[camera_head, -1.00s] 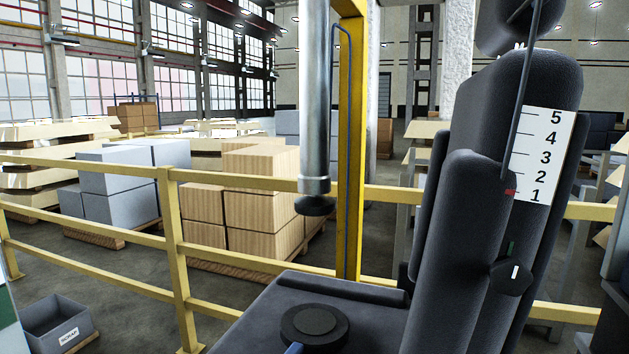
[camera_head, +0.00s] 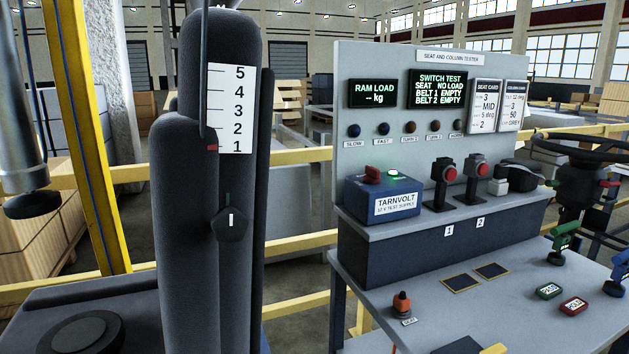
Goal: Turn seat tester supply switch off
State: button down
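The tester's supply is a blue box (camera_head: 410,187) labelled TARNVOLT 12 V test supply. It stands on the left of the raised shelf of the grey seat and column tester (camera_head: 375,113). Beside the handle, a small round indicator (camera_head: 393,174) looks lit green. I cannot tell the handle's exact setting from here. The tester's screen (camera_head: 438,90) is lit and reads switch test, seat no load, belt 1 and belt 2 empty. My gripper is not in view.
A dark seat back with a numbered scale (camera_head: 231,108) and a side knob (camera_head: 231,221) stands left of the tester. Yellow railings (camera_head: 300,243) run behind.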

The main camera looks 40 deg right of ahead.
aim_at(372, 176)
jog(key=z, duration=1.4)
